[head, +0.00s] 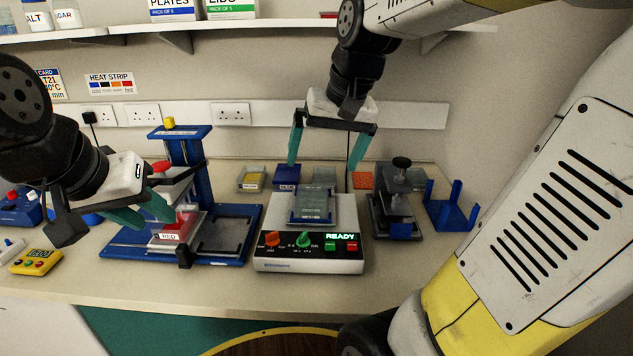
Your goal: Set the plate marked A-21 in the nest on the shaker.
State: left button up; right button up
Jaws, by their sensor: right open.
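The shaker (310,253) stands at the front middle with a lit READY display. On its top is a blue-edged nest (293,217). A clear plate (313,203) with a small dark label at its front shows at the nest; the label is too small to read, and I cannot tell if the plate lies flat. My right gripper (323,166) is open, with its fingers pointing down above and behind the shaker, apart from this plate. My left gripper (158,213) is low beside a red piece (182,222) over the tray marked RED; its grip is unclear.
A blue stand (228,250) with an upright column is left of the shaker. Behind are a yellow-filled holder (252,179), a blue box (287,177) and an orange rack (362,180). A dark device (392,215) and blue holder (450,212) are right. A yellow timer (36,262) lies front left.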

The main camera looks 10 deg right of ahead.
jog(key=s+a+f+n+t, duration=0.1)
jog(key=s+t, duration=0.1)
jog(key=s, duration=0.7)
jog(key=shift+s+a+f+n, duration=0.15)
jog(key=shift+s+f+n, duration=0.1)
jog(key=shift+f+n, duration=0.1)
jog(key=shift+c, duration=0.2)
dwell(1.7)
